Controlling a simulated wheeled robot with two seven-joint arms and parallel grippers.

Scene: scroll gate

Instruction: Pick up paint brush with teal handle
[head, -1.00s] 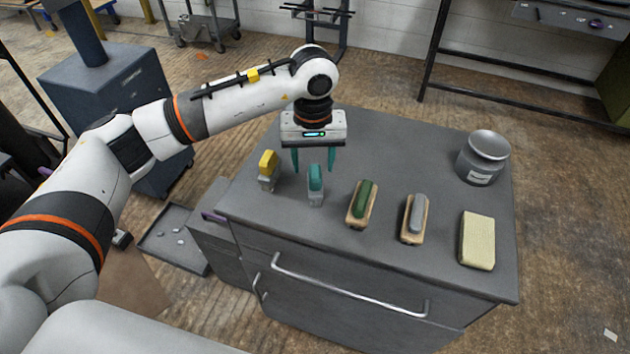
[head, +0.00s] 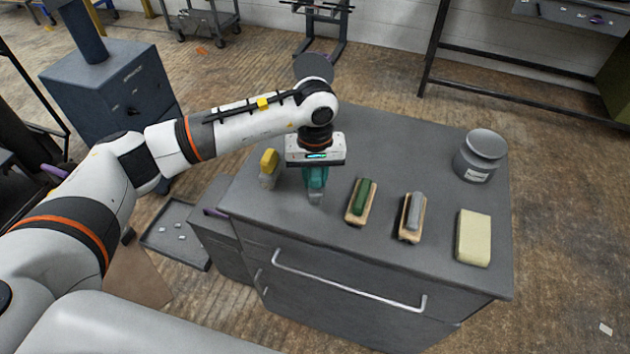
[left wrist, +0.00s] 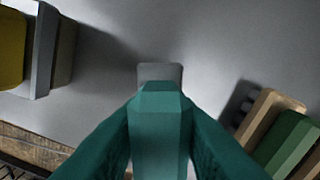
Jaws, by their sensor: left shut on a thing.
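The paint brush with the teal handle (head: 316,196) stands on the grey cabinet top, between a yellow-handled brush (head: 268,166) and a green-handled brush (head: 361,200). My left gripper (head: 315,180) is down over it, with its teal fingers shut on the handle. In the left wrist view the teal handle (left wrist: 160,125) fills the space between the two fingers, and its grey lower part shows just beyond. The gripper body and fingers hide part of the brush in the head view. I cannot tell whether the brush is clear of the surface. My right gripper is not in view.
A grey-handled brush (head: 411,214), a pale yellow sponge-like block (head: 474,238) and a grey metal can (head: 480,155) stand to the right on the cabinet top (head: 400,140). The yellow-handled brush is close on the left. The back middle of the top is clear.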

